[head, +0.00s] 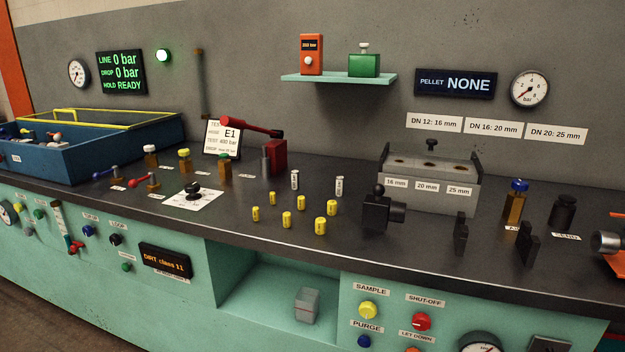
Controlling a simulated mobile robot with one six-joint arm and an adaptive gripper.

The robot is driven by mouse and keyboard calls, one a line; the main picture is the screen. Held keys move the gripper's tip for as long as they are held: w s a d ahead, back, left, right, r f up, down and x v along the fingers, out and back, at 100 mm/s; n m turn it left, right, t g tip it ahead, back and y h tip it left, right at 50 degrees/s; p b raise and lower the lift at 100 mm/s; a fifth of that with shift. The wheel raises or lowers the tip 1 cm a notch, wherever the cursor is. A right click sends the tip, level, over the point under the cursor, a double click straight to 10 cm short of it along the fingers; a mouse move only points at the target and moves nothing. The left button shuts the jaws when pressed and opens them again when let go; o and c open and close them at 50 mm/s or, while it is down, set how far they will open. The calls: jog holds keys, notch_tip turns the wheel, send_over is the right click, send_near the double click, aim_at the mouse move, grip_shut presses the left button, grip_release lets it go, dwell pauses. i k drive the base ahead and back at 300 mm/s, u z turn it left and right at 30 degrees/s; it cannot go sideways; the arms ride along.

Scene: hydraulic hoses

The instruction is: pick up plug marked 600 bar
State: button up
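Several small yellow cylinders stand upright on the dark bench top in the head view, in a loose group at the middle: one at the left (256,213), one behind it (273,199), one in front (287,219), and more at the right, such as this yellow cylinder (332,207). Two white cylinders stand behind them, one on the left (295,180) and one on the right (339,186). The marks on all of these are too small to read, so I cannot tell which one says 600 bar. My gripper is not in view.
A red-handled press (275,158) stands behind the cylinders on the left. A grey block with size labels (428,200) and a black fitting (378,211) stand to their right. A blue bin (100,150) is far left. The bench's front edge is close to the cylinders.

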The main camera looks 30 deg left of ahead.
aim_at(295, 174)
jog(key=z, duration=0.3)
jog(key=k, duration=0.1)
jog(key=u, duration=1.5)
